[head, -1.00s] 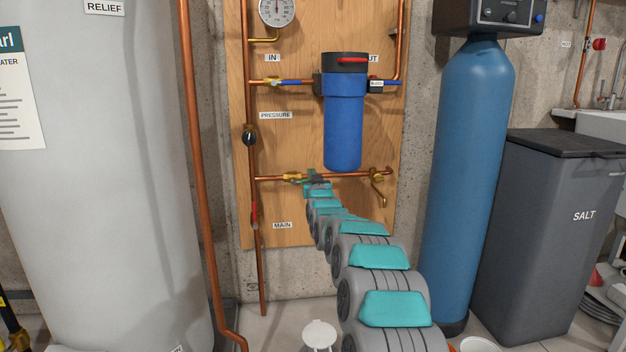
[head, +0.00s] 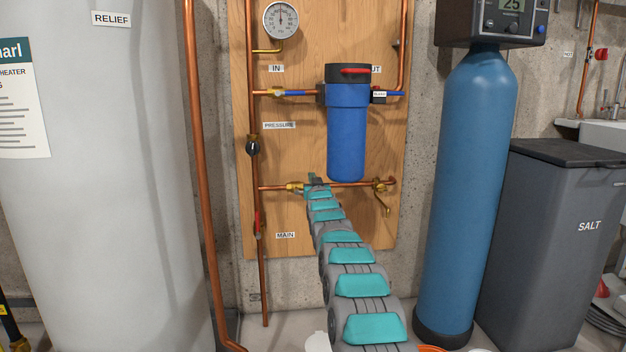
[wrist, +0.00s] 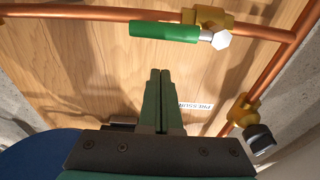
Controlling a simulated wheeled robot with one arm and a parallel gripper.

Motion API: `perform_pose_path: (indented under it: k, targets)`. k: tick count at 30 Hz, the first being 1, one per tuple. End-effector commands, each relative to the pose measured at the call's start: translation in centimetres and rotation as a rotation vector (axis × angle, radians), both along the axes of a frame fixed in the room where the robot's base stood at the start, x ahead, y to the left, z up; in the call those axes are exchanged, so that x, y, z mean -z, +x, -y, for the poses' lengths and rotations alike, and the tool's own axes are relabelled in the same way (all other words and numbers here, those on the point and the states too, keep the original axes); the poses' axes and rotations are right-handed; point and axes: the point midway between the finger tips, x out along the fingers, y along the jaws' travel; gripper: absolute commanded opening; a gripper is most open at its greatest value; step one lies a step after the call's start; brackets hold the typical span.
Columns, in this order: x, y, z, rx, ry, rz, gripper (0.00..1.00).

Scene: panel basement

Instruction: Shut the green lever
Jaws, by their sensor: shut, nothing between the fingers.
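The green lever (wrist: 165,32) is in the wrist view near the top. It lies nearly parallel to a copper pipe, with a silver nut at one end by its brass valve (wrist: 207,18). My gripper (wrist: 160,72) is shut and empty, its fingertips below the lever in that picture, with a gap between. In the head view, my gripper (head: 314,180) is at the lower horizontal pipe, just right of the brass valve (head: 294,187). My arm and gripper largely hide the lever there.
A blue filter housing (head: 346,135) hangs just above my gripper. A red lever (head: 257,223) is on the vertical pipe to the left. A brass tap (head: 380,187) is to the right. A blue tank (head: 463,190) and white tank (head: 95,190) flank the wooden board (head: 360,225).

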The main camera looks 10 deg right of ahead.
Motion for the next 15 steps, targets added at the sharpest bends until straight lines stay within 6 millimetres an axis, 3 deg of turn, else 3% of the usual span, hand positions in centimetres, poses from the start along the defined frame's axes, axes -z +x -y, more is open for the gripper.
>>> perform_pose_path:
  k: [15]
  targets:
    - [3.5,-0.8,0.0,0.001,0.001,-0.001,0.00]
